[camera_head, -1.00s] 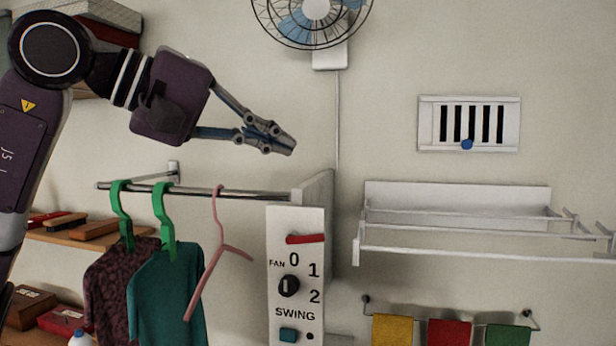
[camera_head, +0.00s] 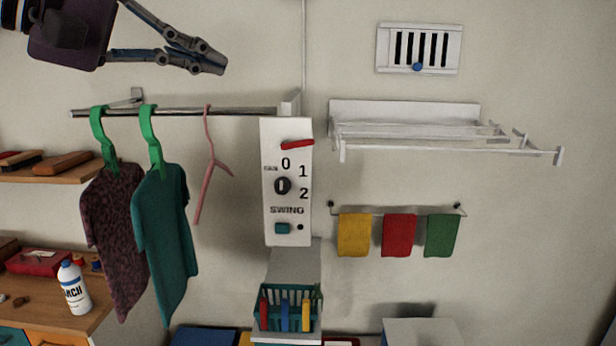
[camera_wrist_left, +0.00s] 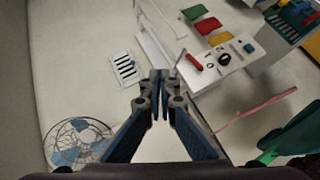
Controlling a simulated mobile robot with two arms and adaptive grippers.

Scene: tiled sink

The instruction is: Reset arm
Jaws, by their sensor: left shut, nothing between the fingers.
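My left gripper (camera_head: 215,64) comes in from the upper left in the head view. It is shut and empty, held in the air above the clothes rail (camera_head: 180,112). In the left wrist view its fingertips (camera_wrist_left: 161,78) meet in the middle with nothing between them. It is apart from the rail and the hanging clothes. My right gripper is not in view.
A patterned shirt (camera_head: 118,235), a teal shirt (camera_head: 165,235) and a pink hanger (camera_head: 208,165) hang from the rail. A fan control panel (camera_head: 286,180), wall rack (camera_head: 420,130) and vent (camera_head: 419,48) are right. A wall fan (camera_wrist_left: 80,143) shows in the wrist view. Open air surrounds the gripper.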

